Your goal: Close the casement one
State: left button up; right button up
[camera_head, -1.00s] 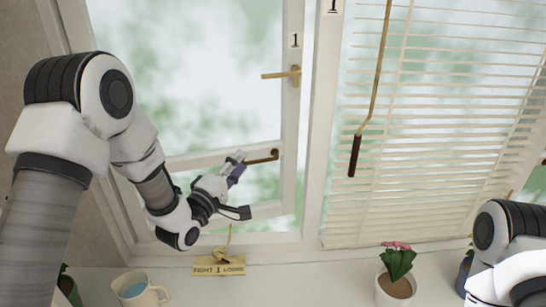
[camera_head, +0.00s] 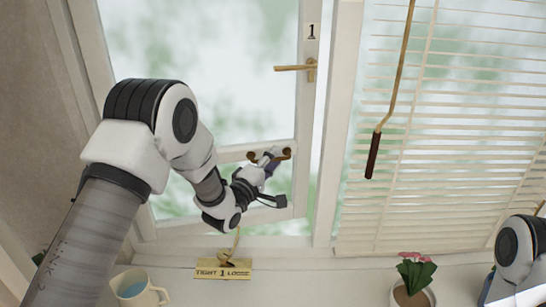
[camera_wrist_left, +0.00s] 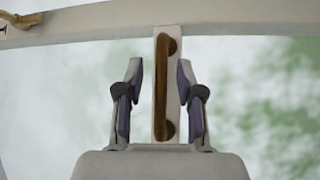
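Casement one (camera_head: 309,110) is the white-framed window marked 1 at left, with a brass lever handle (camera_head: 296,68) on its right stile. A narrow gap shows between that stile and the fixed post, so it looks slightly ajar. A brown pull bar (camera_head: 287,153) is on its lower rail; my left gripper hides the bar's middle in the head view. In the left wrist view the pull bar (camera_wrist_left: 160,90) stands upright between the fingers. My left gripper (camera_head: 270,158) is open, its purple-padded fingers (camera_wrist_left: 159,85) apart from the bar on both sides. My right gripper is out of view.
A brass stay with a "TIGHT 1 LOOSE" plate (camera_head: 222,269) is on the sill below the casement. A mug (camera_head: 138,289) and a pink-flowered pot (camera_head: 413,277) stand on the sill. A blind (camera_head: 450,140) and hanging crank (camera_head: 373,155) are at right.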

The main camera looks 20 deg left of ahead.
pick_arm(q)
jog(key=shift+w+f, duration=0.1)
grip_shut()
jog(key=s+d+m+g+h, duration=0.2)
jog(key=s+h, duration=0.2)
jog(key=s, duration=0.5)
jog(key=shift+s+f+m+h+b, duration=0.2)
jog(key=shift+s+m+h+b, duration=0.1)
jog(key=shift+s+m, duration=0.1)
